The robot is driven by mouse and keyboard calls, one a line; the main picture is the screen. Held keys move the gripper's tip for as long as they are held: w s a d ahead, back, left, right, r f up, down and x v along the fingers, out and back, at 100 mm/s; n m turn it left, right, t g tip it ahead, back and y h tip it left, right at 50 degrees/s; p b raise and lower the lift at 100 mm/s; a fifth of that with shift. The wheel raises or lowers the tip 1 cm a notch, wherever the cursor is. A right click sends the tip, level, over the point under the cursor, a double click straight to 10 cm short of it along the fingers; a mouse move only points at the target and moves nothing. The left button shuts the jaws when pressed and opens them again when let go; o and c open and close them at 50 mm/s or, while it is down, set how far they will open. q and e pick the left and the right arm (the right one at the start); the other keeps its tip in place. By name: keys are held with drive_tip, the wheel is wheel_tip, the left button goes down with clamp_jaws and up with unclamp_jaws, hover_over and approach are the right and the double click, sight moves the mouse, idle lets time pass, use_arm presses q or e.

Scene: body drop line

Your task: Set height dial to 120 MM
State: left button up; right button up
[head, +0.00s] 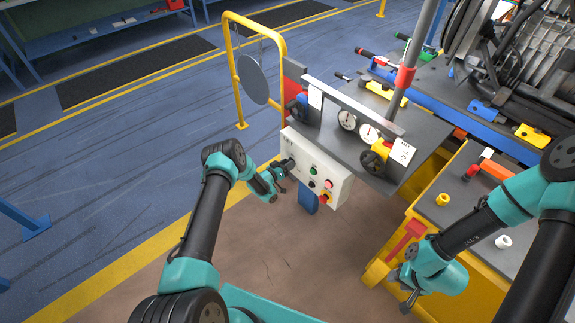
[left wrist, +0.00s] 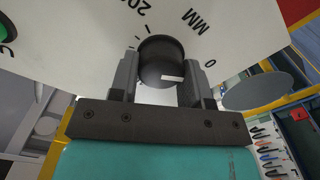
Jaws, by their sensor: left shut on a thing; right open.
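The height dial is a round black knob (left wrist: 162,58) on a white panel; in the left wrist view it carries a short white mark on its lower right, pointing to the right. The printed 0 is to the right of the knob, with MM and a partly cut 200 above it. Other scale figures are hidden or out of view. My left gripper (left wrist: 161,84) is shut on the knob, one finger on each side. In the head view my left gripper (head: 281,181) is at the left end of the white control box (head: 335,184). My right gripper (head: 407,291) is open, low at the right, away from the box.
The box also carries a green button (head: 313,171), other buttons and a red-yellow stop button (head: 324,198). A yellow guard rail (head: 231,70) stands behind.

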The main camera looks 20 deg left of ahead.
use_arm(q)
drive_tip(key=shift+m, duration=0.4)
drive_tip(key=m, duration=2.7)
drive_tip(key=shift+s+d+f+m, duration=0.15)
drive_tip(key=shift+d+f+m, duration=0.1)
drive_tip(key=shift+m, duration=0.05)
drive_tip(key=o, duration=0.9)
drive_tip(key=shift+a, duration=0.1)
